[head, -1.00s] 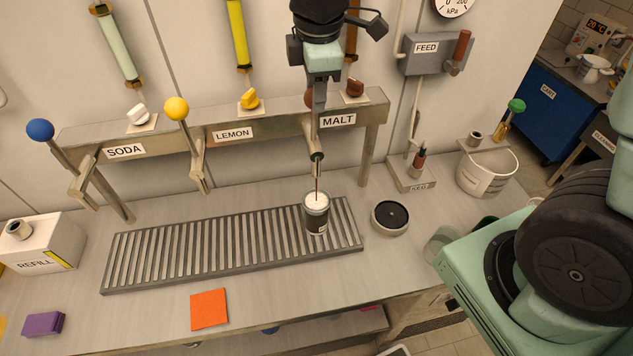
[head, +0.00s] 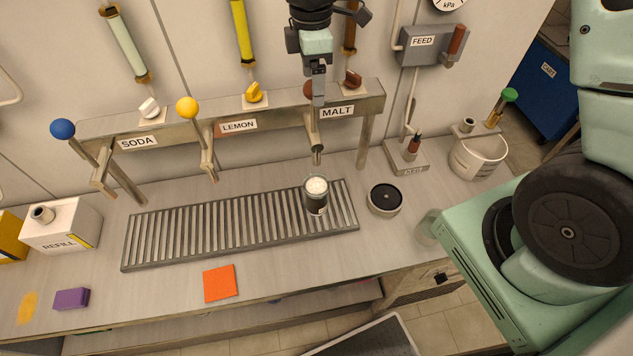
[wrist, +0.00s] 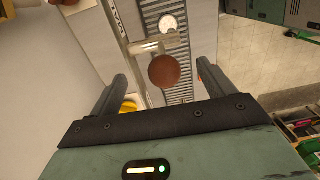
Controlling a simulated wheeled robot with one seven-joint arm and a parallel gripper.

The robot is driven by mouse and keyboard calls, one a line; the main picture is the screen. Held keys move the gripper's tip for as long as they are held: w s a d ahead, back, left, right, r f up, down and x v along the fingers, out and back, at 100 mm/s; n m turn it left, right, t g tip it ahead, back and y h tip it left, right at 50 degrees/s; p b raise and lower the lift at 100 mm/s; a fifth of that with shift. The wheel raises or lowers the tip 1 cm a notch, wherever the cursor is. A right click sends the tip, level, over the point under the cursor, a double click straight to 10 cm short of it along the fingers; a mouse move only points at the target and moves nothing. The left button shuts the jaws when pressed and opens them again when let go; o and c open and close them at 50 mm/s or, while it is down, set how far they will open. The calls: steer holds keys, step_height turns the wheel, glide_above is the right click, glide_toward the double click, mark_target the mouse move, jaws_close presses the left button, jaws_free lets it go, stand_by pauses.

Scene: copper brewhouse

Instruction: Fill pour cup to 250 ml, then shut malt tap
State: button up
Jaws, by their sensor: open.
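The pour cup (head: 316,203) stands upright on the drip grate under the malt spout (head: 316,155). It holds dark liquid topped with pale foam; I cannot read its level. No stream shows between spout and cup. In the wrist view the brown knob (wrist: 165,70) sits between the spread fingers of my gripper (wrist: 162,76), with gaps on both sides. The foam-topped cup (wrist: 168,22) shows beyond it.
The lemon tap's yellow knob (head: 187,107) and the soda tap's blue knob (head: 63,128) stand left. A round black-topped disc (head: 384,199) lies right of the drip grate (head: 135,258). An orange square (head: 219,284) lies in front. The counter between has free room.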

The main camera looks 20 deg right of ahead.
steer(key=shift+r, duration=0.1)
steer(key=shift+r, duration=3.4)
steer(key=shift+w+r, duration=0.1)
step_height(320, 180, up, 17)
steer(key=b, duration=0.5)
steer(key=shift+w, duration=0.3)
